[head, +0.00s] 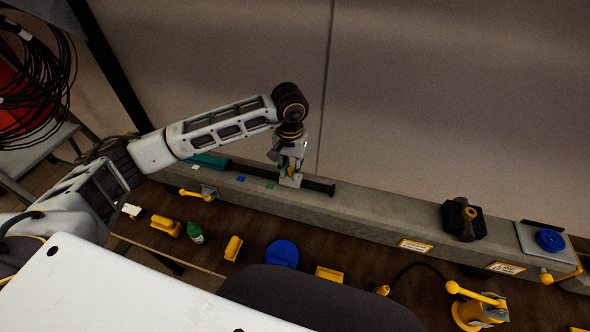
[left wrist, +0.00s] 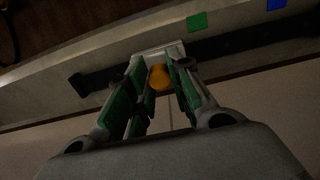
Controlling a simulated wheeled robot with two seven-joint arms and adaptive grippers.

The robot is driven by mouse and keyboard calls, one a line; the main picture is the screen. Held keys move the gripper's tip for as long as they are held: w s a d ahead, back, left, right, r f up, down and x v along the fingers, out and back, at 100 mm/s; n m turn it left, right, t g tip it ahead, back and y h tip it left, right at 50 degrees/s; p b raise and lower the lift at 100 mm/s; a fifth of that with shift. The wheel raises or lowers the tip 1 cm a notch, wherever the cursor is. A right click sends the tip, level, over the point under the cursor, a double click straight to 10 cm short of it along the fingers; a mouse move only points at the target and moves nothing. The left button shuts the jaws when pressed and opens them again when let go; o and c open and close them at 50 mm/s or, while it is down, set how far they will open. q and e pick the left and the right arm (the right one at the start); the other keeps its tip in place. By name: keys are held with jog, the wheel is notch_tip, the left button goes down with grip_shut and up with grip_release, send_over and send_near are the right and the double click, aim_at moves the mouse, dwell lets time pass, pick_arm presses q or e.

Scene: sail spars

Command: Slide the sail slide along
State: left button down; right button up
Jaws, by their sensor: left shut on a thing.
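The sail slide (head: 291,181) is a pale block on a dark rail (head: 318,187) that lies along the grey beam. It sits to the right of the green mark (head: 270,186), towards the rail's right end stop. In the left wrist view the slide's pale plate (left wrist: 172,49) carries a round orange knob (left wrist: 159,77). My left gripper (head: 291,169) reaches down over the slide and is shut on its knob. In the left wrist view its green-padded fingers (left wrist: 157,70) stand on either side of the knob. The fingers partly hide the slide. My right gripper is not in view.
A blue mark (head: 241,179) lies left of the green one, and a teal piece (head: 208,160) lies at the rail's left end. A black block (head: 463,221) and a plate with a blue wheel (head: 550,240) stand farther right. Yellow fittings lie below the beam.

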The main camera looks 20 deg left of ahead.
pick_arm(q)
jog(key=shift+a+r+b, duration=0.1)
jog(key=shift+a+b, duration=1)
jog(key=shift+a, duration=1.75)
jog(key=c, duration=1.2)
grip_release()
notch_tip(320, 180, up, 12)
